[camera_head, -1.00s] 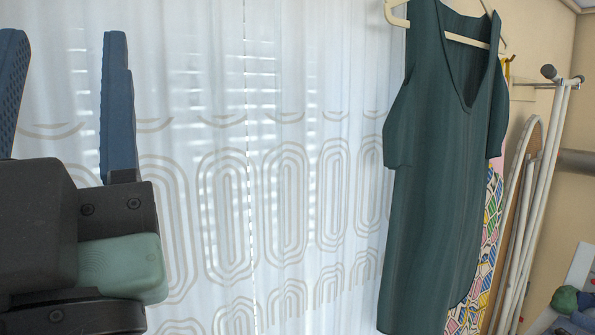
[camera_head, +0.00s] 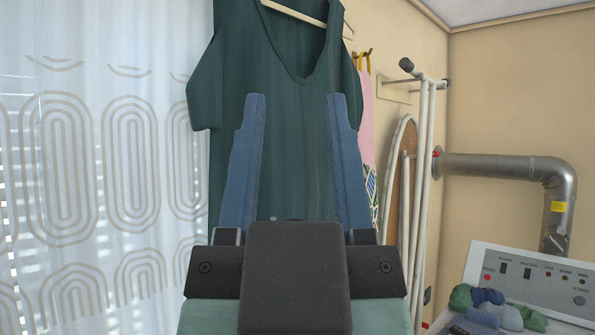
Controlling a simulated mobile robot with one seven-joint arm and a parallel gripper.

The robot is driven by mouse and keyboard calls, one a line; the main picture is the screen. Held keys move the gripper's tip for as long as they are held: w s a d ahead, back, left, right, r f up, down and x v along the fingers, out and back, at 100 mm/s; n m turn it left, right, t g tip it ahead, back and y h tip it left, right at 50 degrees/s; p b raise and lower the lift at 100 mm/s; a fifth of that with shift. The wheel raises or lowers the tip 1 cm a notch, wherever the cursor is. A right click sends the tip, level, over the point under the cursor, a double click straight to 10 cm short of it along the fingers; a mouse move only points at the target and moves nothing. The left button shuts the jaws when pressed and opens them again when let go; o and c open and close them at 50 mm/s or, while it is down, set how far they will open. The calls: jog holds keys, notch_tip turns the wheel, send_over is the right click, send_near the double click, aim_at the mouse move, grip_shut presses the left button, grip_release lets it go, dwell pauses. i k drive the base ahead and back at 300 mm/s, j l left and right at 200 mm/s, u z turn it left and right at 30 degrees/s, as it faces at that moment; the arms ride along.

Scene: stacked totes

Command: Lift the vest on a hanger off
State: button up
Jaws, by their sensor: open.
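The dark green vest (camera_head: 290,120) hangs from a cream hanger (camera_head: 296,14) at the top middle of the view. Only the lower bar and right end of the hanger show; its hook is out of frame. My gripper (camera_head: 296,97) is open, with two blue fingers pointing up. The fingers stand apart in front of the vest and overlap it in the picture, below the hanger. Nothing is between them except the vest seen behind; I cannot tell how far away it is. My gripper body hides the vest's lower part.
A white patterned curtain (camera_head: 100,150) covers the left. A pink patterned cloth (camera_head: 367,120) hangs behind the vest. A folded ironing board (camera_head: 403,150) leans on the wall, beside a metal duct (camera_head: 500,167). At lower right are a control panel (camera_head: 535,285) and several rolled cloths (camera_head: 485,298).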

aim_at(295, 53)
jog(key=i+l+u, duration=0.1)
jog(key=l+u, duration=0.65)
jog(key=l, duration=0.15)
jog(key=l+u, duration=0.4)
jog(key=k+l+u, duration=0.1)
jog(key=l+u, duration=0.25)
jog(key=l, duration=0.2)
